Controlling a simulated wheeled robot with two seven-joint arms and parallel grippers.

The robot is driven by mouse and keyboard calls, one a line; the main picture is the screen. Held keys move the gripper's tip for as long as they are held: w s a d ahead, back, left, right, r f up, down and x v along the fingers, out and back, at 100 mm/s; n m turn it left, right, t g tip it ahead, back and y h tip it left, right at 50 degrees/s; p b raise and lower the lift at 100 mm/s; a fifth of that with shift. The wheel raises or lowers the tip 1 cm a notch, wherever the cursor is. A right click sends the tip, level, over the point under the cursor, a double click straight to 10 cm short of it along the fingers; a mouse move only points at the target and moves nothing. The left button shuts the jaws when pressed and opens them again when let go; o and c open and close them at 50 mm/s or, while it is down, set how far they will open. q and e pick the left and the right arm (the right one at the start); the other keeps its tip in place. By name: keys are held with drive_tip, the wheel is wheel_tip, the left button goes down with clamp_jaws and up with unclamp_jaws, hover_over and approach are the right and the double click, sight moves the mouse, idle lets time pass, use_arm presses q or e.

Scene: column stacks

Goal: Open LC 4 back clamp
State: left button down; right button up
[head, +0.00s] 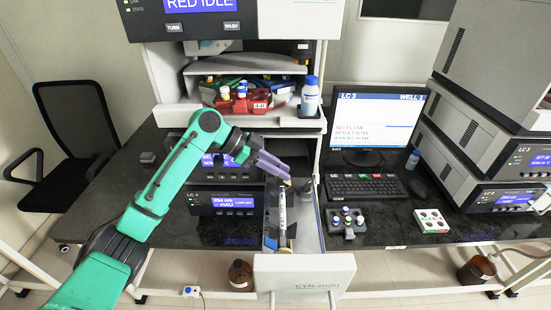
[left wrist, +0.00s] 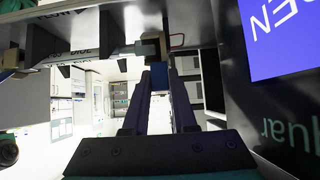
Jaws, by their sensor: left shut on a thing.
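The open LC 4 drawer (head: 308,233) is pulled out toward me, with a pale column (head: 282,212) lying lengthwise in it. The column (left wrist: 90,54) runs across the upper left of the left wrist view. The back clamp (left wrist: 153,46) sits around its end there, with a blue part (left wrist: 159,78) below it between my fingers. My left gripper (head: 287,181) reaches the drawer's back end from the left. Its purple fingers (left wrist: 160,82) are shut on the back clamp; the exact contact is partly hidden. My right gripper is not in view.
The LC 4 display unit (head: 226,203) stands left of the drawer. A keyboard (head: 366,188), a vial block (head: 346,221) and a white tray (head: 431,221) lie to the right. A shelf with a blue-capped bottle (head: 309,98) overhangs behind. A brown bottle (head: 240,274) stands on the floor.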

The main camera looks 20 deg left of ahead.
use_arm(q)
drive_tip(key=y+p, duration=0.2)
drive_tip(key=p, duration=0.1)
drive_tip(key=d+g+y+p, duration=0.1)
drive_tip(key=y+p, duration=0.1)
drive_tip(key=p, duration=0.1)
drive_tip(key=d+y+p, duration=0.1)
drive_tip(key=y+p, duration=0.1)
drive_tip(key=p, duration=0.1)
drive_tip(key=shift+w+d+r+g, duration=0.2)
drive_tip(key=shift+w+d+g, duration=0.05)
drive_tip(key=shift+w+g, duration=0.1)
drive_tip(key=shift+d+f+y+p, duration=0.15)
drive_tip(key=shift+y+p, duration=0.3)
drive_tip(key=shift+y, duration=0.05)
drive_tip(key=shift+d+f+g+y+p, duration=0.2)
drive_tip(key=shift+f+g+y+p, duration=0.15)
drive_tip(key=shift+y, duration=0.25)
drive_tip(key=shift+w+d+f+y+p, duration=0.1)
drive_tip(key=shift+d+f+y+p, duration=0.2)
drive_tip(key=shift+y, duration=0.6)
drive_tip(key=shift+f, duration=0.15)
drive_tip(key=c, duration=0.7)
unclamp_jaws()
